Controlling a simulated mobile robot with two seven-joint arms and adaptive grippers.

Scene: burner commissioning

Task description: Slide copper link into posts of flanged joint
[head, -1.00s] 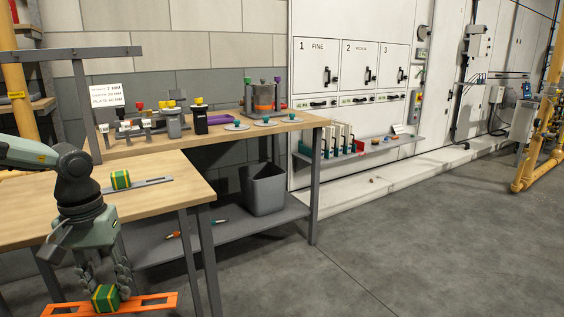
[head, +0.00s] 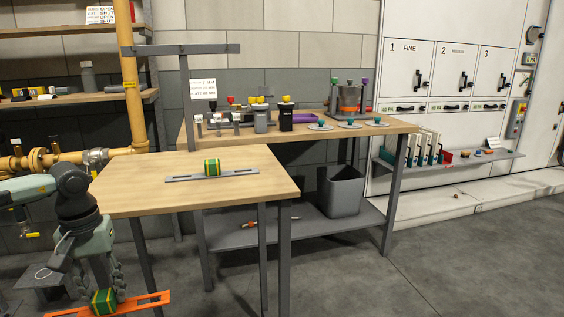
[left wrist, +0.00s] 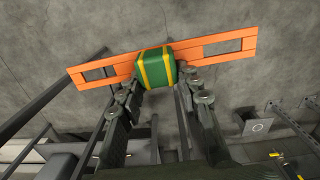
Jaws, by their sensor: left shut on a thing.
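My left gripper (head: 104,289) is shut on the green block with yellow stripes on the copper link (head: 148,301), an orange flat bar with a slot toward each end. The link is held low, in front of the near table's left side. In the left wrist view, the link (left wrist: 222,47) lies across the top, slightly tilted, its block (left wrist: 156,68) between the fingertips. A yellow pipe with flange-like discs (head: 36,159) runs at the left, behind my left arm. I cannot make out posts on it. My right gripper is not in view.
A grey slotted bar (head: 240,172) with a similar green block lies on the near wooden table (head: 140,197). A rear bench (head: 400,126) carries small fittings and discs. A grey bin (head: 343,193) stands on the lower shelf. Open floor (head: 440,260) lies to the right.

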